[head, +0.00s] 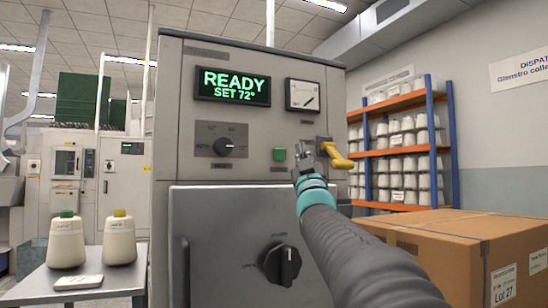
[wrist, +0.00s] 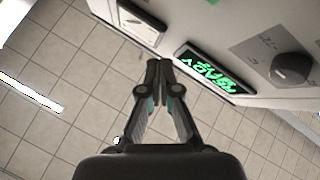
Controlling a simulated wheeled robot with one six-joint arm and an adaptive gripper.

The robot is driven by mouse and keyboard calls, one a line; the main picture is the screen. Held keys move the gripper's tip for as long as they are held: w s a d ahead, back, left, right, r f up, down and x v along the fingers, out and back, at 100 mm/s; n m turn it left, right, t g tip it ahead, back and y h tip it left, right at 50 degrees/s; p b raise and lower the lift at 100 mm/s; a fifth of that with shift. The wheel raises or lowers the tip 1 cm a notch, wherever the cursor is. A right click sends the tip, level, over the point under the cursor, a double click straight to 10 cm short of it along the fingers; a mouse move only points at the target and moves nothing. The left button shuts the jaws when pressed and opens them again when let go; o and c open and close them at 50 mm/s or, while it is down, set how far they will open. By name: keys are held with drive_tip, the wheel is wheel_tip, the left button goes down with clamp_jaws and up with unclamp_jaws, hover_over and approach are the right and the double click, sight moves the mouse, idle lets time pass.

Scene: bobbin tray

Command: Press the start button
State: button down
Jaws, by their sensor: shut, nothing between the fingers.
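My gripper (head: 302,148) is shut and empty in front of the panel, just to the right of the button in the head view. The button itself is uncovered there, and I see a gap between them in the picture. In the wrist view my closed fingertips (wrist: 158,64) point toward the panel edge; I cannot make out the button there.
The display (head: 233,87) reads READY, SET 72°. A dial gauge (head: 302,95), a selector knob (head: 224,146) and a yellow handle (head: 338,156) are on the panel; the handle is right beside my gripper. A large black knob (head: 283,265) is lower down. A cardboard box (head: 450,235) stands right.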

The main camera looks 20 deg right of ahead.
sight(286, 155)
drive_tip(key=shift+w, duration=0.1)
drive_tip(key=shift+w+a+p, duration=0.2)
drive_tip(key=shift+w+p, duration=2.35)
drive_tip(key=shift+w, duration=1.75)
drive_tip(key=shift+w, duration=0.45)
drive_tip(key=shift+w, duration=0.45)
drive_tip(key=shift+s+f, duration=0.1)
drive_tip(key=shift+s+f+b, duration=0.1)
drive_tip(key=shift+s+b, duration=0.25)
drive_tip(key=shift+b, duration=0.35)
drive_tip(key=shift+s+b, duration=0.3)
drive_tip(key=shift+s, duration=0.15)
